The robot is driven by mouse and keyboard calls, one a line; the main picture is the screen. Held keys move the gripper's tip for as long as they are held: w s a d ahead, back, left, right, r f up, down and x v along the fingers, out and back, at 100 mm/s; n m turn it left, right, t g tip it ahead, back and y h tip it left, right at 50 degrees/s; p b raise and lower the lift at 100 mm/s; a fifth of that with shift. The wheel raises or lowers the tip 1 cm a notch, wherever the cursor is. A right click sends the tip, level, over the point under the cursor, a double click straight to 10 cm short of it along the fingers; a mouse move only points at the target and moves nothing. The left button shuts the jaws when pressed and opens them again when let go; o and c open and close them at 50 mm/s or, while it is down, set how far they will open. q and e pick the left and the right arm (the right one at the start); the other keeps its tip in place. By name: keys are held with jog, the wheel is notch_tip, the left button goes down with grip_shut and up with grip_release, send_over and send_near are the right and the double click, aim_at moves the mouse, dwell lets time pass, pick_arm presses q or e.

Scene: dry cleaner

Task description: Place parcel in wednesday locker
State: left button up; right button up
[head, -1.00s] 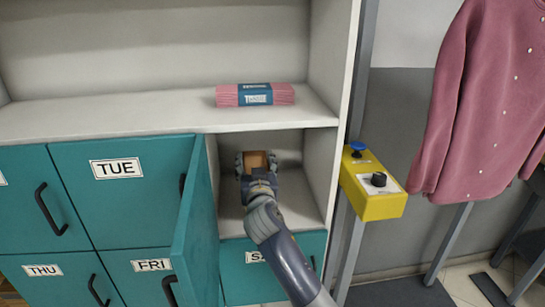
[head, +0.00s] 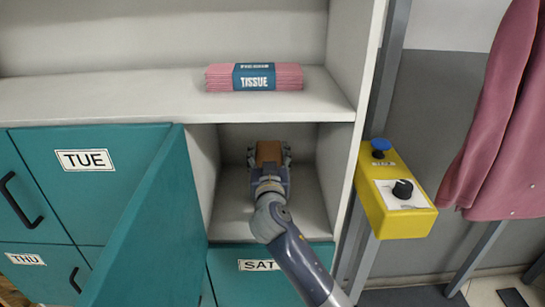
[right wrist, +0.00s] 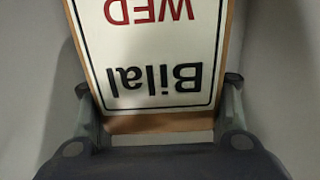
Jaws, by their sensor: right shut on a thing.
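The parcel (head: 268,152) is a brown box inside the open locker compartment (head: 309,222) above the SAT door. In the right wrist view the parcel (right wrist: 152,124) carries a white label reading "Bilal" and "WED", upside down. My right gripper (head: 269,158) reaches into the compartment and is shut on the parcel, with one finger on each side. The open teal door (head: 150,235) stands swung out at the left of the compartment; its front label is not visible. My left gripper is not in view.
A pink tissue pack (head: 254,77) lies on the shelf above. A yellow control box (head: 395,195) with a blue button and black knob is mounted just right of the locker. A pink garment (head: 505,130) hangs farther right. Closed TUE (head: 87,160) and SAT (head: 258,265) doors are nearby.

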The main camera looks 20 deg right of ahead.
jog(key=shift+d, duration=0.2)
jog(key=o, duration=1.4)
jog(key=shift+a, duration=0.15)
jog(key=o, duration=0.4)
jog(key=shift+s+a+r, duration=0.1)
jog(key=shift+s+a, duration=0.1)
jog(key=shift+o, duration=0.2)
jog(key=shift+a, duration=0.1)
jog(key=shift+w+d, duration=0.1)
jog(key=shift+d, duration=0.1)
jog(key=shift+s+a, duration=0.25)
jog(key=shift+s, duration=0.2)
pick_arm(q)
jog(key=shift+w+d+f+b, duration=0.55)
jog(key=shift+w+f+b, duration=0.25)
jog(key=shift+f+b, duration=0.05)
pick_arm(e)
jog(key=v, duration=1.1)
